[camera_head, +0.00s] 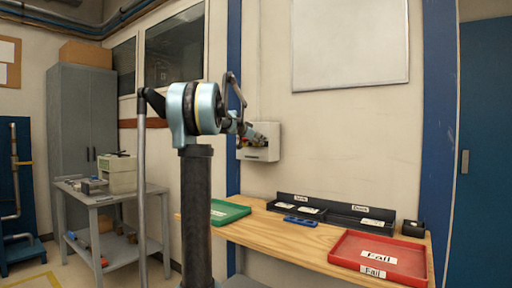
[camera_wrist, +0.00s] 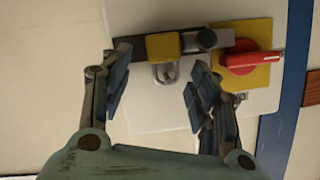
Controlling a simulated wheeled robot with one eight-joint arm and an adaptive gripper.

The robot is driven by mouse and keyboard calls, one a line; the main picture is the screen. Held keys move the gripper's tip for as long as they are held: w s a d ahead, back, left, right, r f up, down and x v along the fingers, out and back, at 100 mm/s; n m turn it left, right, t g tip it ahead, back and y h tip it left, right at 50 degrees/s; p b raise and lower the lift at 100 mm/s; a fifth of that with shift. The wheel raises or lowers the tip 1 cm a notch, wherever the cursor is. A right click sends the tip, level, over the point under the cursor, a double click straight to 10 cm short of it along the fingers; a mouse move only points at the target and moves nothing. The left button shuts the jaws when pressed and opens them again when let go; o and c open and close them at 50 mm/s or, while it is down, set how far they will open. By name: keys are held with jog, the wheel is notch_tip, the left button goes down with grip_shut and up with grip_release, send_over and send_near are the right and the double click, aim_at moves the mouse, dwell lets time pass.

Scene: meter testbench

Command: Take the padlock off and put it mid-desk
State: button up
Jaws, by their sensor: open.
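The padlock shows in the wrist view as a yellow block (camera_wrist: 163,46) with a grey metal loop below it, in front of a white wall box (camera_wrist: 150,118). A dark bar runs behind the block. Right of it, a red rotary handle (camera_wrist: 248,60) sits on a yellow plate. My gripper (camera_wrist: 161,62) is open, its fingers on either side of the padlock, with no clear contact. In the head view my gripper (camera_head: 252,138) is at the wall box (camera_head: 266,150) and hides most of the padlock. The wooden desk (camera_head: 290,238) stands below.
On the desk are a green tray (camera_head: 228,212) at left, a red "Fail" tray (camera_head: 380,257) at right, and black bins (camera_head: 345,215) along the back. A small blue item (camera_head: 300,221) lies before the bins. The desk's middle front is bare.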

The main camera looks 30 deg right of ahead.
jog(key=shift+w+d, duration=0.1)
jog(key=shift+d, duration=0.1)
jog(key=c, duration=1.2)
